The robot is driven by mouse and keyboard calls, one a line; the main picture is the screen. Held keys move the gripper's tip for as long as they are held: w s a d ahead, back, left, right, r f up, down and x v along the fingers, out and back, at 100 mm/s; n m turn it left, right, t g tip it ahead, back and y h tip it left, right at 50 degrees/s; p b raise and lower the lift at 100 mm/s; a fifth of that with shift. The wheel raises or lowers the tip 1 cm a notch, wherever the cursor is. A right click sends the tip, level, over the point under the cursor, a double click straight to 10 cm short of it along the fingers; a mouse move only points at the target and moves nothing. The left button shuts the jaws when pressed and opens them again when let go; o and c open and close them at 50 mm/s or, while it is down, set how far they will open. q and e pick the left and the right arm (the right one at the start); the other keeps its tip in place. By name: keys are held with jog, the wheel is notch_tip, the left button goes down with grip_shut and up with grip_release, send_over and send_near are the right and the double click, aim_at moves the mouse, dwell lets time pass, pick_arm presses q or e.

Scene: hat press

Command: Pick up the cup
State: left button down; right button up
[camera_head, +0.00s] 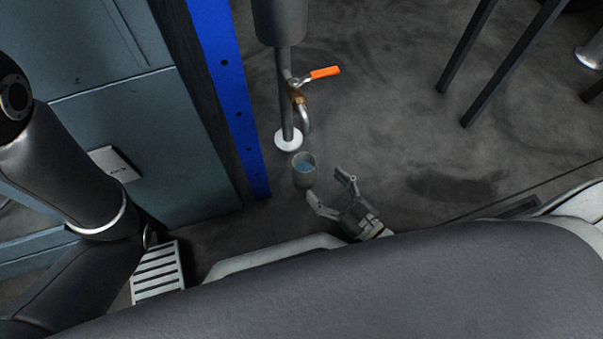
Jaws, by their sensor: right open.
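The cup (303,178) is a small grey cylinder with blue inside, just below the tap and a white round base plate in the head view. It looks upright; what it rests on is not clear. My right gripper (331,194) is open and empty, just right of and below the cup. Its left fingertip is close to the cup's lower side; I cannot tell whether it touches. My left arm comes in at the left, and its gripper does not show.
A metal pipe with a brass tap (296,94) and orange lever (325,72) stands above the cup. A blue perforated post (238,112) and grey cabinet (145,130) stand left. Black legs (500,75) are at upper right.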

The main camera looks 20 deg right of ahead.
aim_at(312, 171)
jog(key=b+x, duration=0.1)
jog(key=x, duration=0.2)
jog(key=shift+w+a, duration=0.1)
jog(key=shift+w, duration=0.05)
jog(key=b+x, duration=0.3)
jog(key=x, duration=0.2)
jog(key=shift+w, duration=0.2)
jog(key=c, duration=1.6)
jog(key=shift+r, duration=0.2)
